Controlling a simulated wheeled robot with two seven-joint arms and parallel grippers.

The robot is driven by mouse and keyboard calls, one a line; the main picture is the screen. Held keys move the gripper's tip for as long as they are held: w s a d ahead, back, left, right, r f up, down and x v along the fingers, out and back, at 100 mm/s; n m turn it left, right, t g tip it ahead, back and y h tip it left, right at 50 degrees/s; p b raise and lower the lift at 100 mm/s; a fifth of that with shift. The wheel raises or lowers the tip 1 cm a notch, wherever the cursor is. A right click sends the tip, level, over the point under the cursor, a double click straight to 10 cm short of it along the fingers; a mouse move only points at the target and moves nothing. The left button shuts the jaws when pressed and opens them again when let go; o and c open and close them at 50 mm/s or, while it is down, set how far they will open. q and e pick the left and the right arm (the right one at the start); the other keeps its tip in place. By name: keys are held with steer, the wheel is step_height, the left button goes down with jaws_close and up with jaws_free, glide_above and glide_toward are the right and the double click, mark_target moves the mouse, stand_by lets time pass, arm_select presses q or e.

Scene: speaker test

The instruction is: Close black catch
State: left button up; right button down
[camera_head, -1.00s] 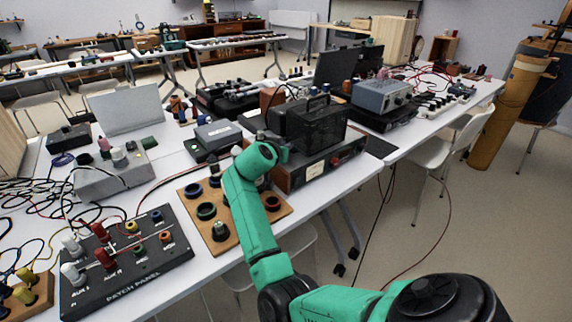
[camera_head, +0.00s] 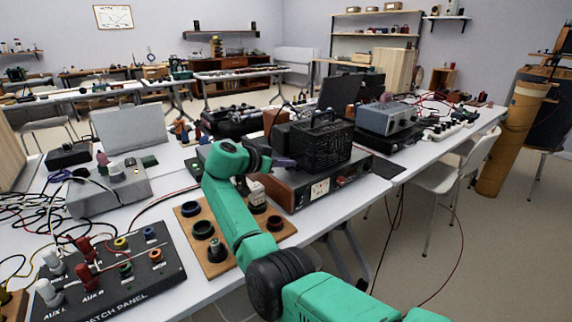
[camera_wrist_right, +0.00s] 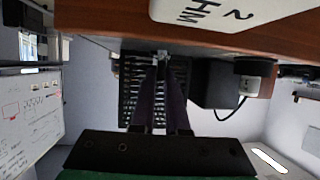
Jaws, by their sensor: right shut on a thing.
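A black vented case (camera_head: 322,146) with a top handle stands on a brown wooden-cased unit (camera_head: 312,188). My right gripper (camera_head: 290,162) reaches the left side of the case, low down, with its dark purple fingers pointing at it. In the right wrist view, the picture is upside down; the fingers of my right gripper (camera_wrist_right: 161,62) come together on a small part at the edge of the slotted case (camera_wrist_right: 128,92). I take this part to be the black catch (camera_wrist_right: 162,55); it is small and mostly hidden by the fingertips. My left gripper is not in view.
The wooden-cased unit also fills the top of the wrist view (camera_wrist_right: 110,18). A board with dark rings (camera_head: 203,230) lies below my right arm. A patch panel (camera_head: 115,275) stands at the left front. A grey-blue instrument (camera_head: 384,118) stands behind the case. Cables lie at left.

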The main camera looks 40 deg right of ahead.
steer(key=c, duration=0.9)
jaws_free()
steer(key=shift+d, duration=0.15)
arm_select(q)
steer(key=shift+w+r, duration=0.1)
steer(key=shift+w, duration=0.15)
arm_select(e)
steer(key=v, duration=1.4)
steer(key=shift+s+a+r, duration=0.1)
steer(key=shift+a+r, duration=0.1)
steer(key=shift+a, duration=0.05)
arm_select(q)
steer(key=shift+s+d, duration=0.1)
arm_select(e)
steer(key=shift+r, duration=0.1)
